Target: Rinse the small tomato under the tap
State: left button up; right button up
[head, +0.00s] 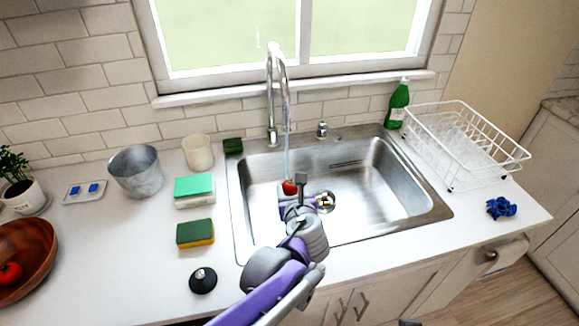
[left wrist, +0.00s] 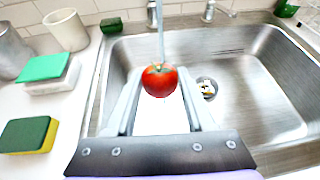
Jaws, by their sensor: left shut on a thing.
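The small red tomato (head: 289,187) is over the left part of the steel sink (head: 400,197), in the stream of water from the tap (head: 272,95). My left gripper (head: 290,190) is shut on it. In the left wrist view the tomato (left wrist: 159,80) sits between the fingertips, and the water stream (left wrist: 160,35) comes down onto its top. The tomato is held above the basin floor. The sink drain (left wrist: 207,88) shows to the right of the tomato. My right gripper is not in view.
Left of the sink are sponges (head: 195,233), a metal pot (head: 137,172), a cream cup (head: 198,152), a black stopper (head: 203,280) and a wooden bowl (head: 30,250) with another tomato (head: 10,273). A dish rack (head: 470,150) and green bottle (head: 398,105) stand right.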

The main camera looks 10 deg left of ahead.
pick_arm(q)
jog(key=shift+s+d+r+p, duration=0.2)
jog(key=shift+s+r+p, duration=0.35)
jog(key=shift+s+r, duration=0.3)
jog(key=shift+s+d+r+p, duration=0.15)
jog(key=shift+s+r+p, duration=0.4)
jog(key=shift+s+r, duration=0.25)
jog(key=shift+s+d+r+p, duration=0.1)
jog(key=shift+s+r+p, duration=0.2)
jog(key=shift+s, duration=0.5)
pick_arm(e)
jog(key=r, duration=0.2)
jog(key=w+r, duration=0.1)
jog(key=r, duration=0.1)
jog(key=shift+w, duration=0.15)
